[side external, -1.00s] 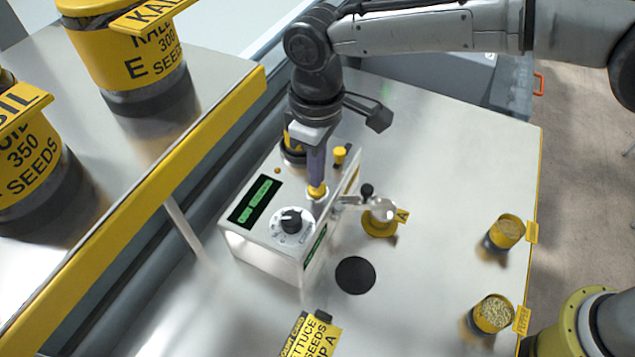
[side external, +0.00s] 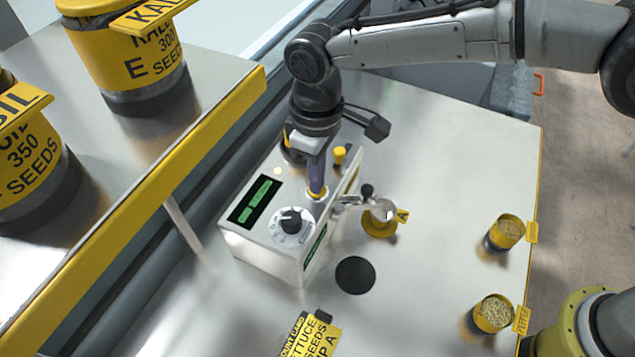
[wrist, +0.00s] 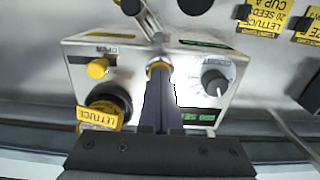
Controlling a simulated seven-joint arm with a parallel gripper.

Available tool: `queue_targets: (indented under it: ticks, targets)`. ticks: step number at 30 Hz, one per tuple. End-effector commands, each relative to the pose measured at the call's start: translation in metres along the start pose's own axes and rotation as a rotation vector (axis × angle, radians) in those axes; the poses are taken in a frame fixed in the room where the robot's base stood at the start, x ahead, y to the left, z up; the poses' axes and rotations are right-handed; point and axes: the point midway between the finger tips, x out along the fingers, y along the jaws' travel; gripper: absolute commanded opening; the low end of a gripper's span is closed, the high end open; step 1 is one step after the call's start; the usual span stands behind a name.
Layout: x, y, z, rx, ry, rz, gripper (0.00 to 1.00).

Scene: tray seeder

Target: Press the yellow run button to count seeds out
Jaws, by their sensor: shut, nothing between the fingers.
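The seeder (side external: 258,238) is a white box with a dark green-lit display (side external: 255,202) and a black dial (side external: 291,221) on its top. My gripper (side external: 317,190) points down with its fingers shut and empty. Its fingertips are on the yellow run button (side external: 317,197), which shows only as a yellow rim around them. In the wrist view the button (wrist: 158,68) shows at the fingertips, between the dial (wrist: 215,81) and another yellow knob (wrist: 98,68). The fingers hide most of the button, so how deep it sits is hard to tell.
A yellow cup (side external: 380,224) stands beside the seeder, by a metal spout. A black disc (side external: 355,275) lies on the table. Two seed cups (side external: 505,232) (side external: 493,314) stand at right. A raised shelf with a yellow edge (side external: 150,210) runs along the left.

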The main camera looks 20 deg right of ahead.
Motion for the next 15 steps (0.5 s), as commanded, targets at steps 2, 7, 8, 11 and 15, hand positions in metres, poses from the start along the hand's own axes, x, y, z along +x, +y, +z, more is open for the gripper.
queue_targets:
  ticks: [2,7,8,11,15]
  targets:
    - [0.001,0.0,0.0,0.0,-0.001,0.0,0.0]
    - [-0.003,0.0,0.0,0.0,0.0,0.0,0.0]
    - [-0.005,0.0,0.0,0.0,0.0,0.0,0.0]
    - [-0.013,0.0,-0.001,0.0,0.002,0.0,0.0]
    - [-0.023,0.0,-0.001,0.0,0.002,0.0,0.0]
